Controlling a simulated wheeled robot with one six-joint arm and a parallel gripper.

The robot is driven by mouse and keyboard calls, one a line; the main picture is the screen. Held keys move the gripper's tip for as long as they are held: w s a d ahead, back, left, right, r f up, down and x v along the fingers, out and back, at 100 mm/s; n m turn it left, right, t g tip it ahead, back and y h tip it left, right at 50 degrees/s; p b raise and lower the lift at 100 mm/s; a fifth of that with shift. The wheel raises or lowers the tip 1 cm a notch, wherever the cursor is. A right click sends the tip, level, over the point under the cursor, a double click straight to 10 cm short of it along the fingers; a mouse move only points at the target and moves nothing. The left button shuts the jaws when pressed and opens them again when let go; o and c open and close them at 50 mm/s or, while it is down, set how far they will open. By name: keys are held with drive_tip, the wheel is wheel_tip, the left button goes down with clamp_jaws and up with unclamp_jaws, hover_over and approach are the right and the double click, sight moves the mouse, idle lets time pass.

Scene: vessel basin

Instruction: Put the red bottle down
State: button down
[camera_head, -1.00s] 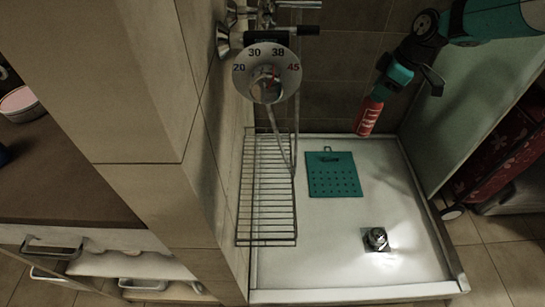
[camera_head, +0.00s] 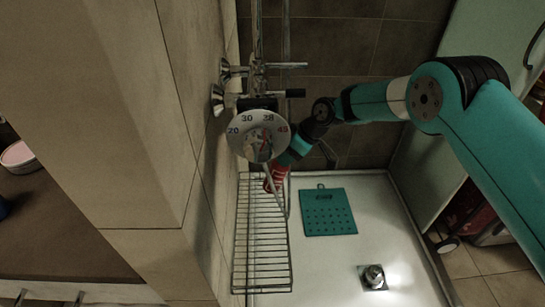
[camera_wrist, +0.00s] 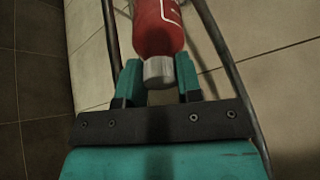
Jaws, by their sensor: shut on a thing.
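The red bottle (camera_head: 276,178) shows in the head view at the far end of the wire rack (camera_head: 290,245), low behind the round dial. I cannot tell whether it touches the rack. My gripper (camera_head: 288,163) is shut on the bottle; the dial and the shower hose partly hide this spot. In the wrist view the bottle's red body (camera_wrist: 158,28) and grey end (camera_wrist: 158,72) lie between the two teal fingers of my gripper (camera_wrist: 158,82).
The dial (camera_head: 258,138) with taps and a hose sticks out from the wall close to my gripper. A teal perforated mat (camera_head: 328,213) and a metal drain (camera_head: 373,277) are on the white shower tray (camera_head: 345,255). A glass panel bounds the right side.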

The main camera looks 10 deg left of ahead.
sight(273, 163)
drive_tip(key=shift+a+f, duration=0.2)
drive_tip(key=shift+f, duration=0.15)
drive_tip(key=shift+s+a, duration=0.1)
drive_tip(key=shift+a, duration=0.05)
drive_tip(key=a+h, duration=0.1)
drive_tip(key=a+h+p, duration=0.1)
drive_tip(key=s+a+h, duration=0.1)
drive_tip(key=shift+a+r+t+p, duration=0.3)
drive_tip(key=shift+r+t, duration=0.05)
drive_tip(key=shift+t, duration=0.05)
drive_tip(key=shift+w+d+f, duration=0.1)
drive_tip(key=shift+d+f, duration=0.15)
drive_tip(key=shift+f, duration=0.85)
drive_tip(key=c, duration=0.8)
unclamp_jaws()
